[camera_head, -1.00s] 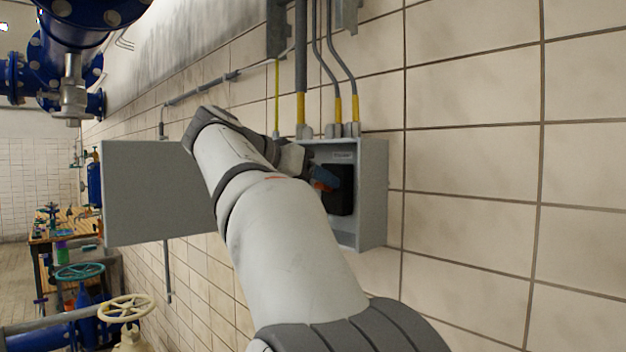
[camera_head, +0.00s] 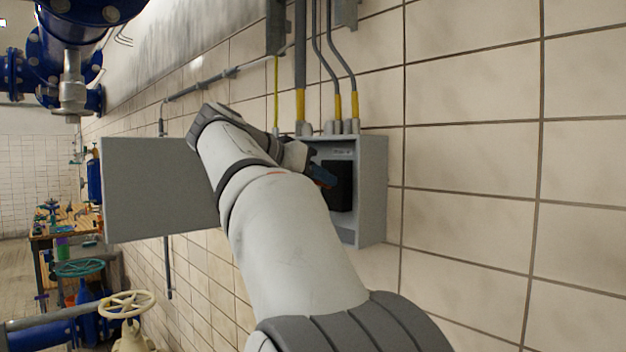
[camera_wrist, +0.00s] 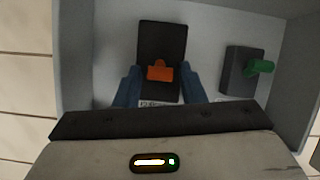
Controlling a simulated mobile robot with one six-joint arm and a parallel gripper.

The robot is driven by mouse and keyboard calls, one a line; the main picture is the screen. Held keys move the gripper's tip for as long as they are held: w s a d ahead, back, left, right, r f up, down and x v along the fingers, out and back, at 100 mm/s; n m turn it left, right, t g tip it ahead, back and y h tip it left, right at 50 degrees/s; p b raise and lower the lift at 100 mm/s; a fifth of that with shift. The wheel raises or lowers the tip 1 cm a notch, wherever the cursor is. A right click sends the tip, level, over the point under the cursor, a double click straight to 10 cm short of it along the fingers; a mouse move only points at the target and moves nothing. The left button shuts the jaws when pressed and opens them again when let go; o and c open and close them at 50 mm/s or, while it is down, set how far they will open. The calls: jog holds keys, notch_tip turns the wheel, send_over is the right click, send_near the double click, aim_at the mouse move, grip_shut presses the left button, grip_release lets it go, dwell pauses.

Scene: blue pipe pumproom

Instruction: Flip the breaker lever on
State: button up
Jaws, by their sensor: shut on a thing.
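The breaker, a black block (camera_wrist: 163,42) with an orange lever (camera_wrist: 158,72), is mounted inside the open grey box on the wall. In the head view the black block (camera_head: 338,186) shows at the right of the box, and the lever is mostly hidden behind my gripper. My gripper (camera_wrist: 160,88) reaches into the box, with its blue fingers on either side of the lever and the block's lower part. It is shut on the breaker lever. The exact contact is hard to see. In the head view my gripper (camera_head: 322,175) is partly hidden by my arm.
The grey box (camera_head: 373,190) has its door (camera_head: 150,190) swung open to the left. A smaller dark switch (camera_wrist: 238,73) with a green knob (camera_wrist: 260,66) sits right of the breaker. Conduits (camera_head: 301,65) enter from above. Valve handwheels (camera_head: 126,304) stand lower left.

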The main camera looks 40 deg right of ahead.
jog(key=shift+d+r+y+p, duration=0.15)
jog(key=shift+r+y+p, duration=0.2)
jog(key=shift+y+p, duration=0.6)
jog(key=o, duration=1)
jog(key=shift+c, duration=0.2)
jog(key=v, duration=0.7)
jog(key=shift+a+b, duration=0.4)
jog(key=shift+r, duration=0.15)
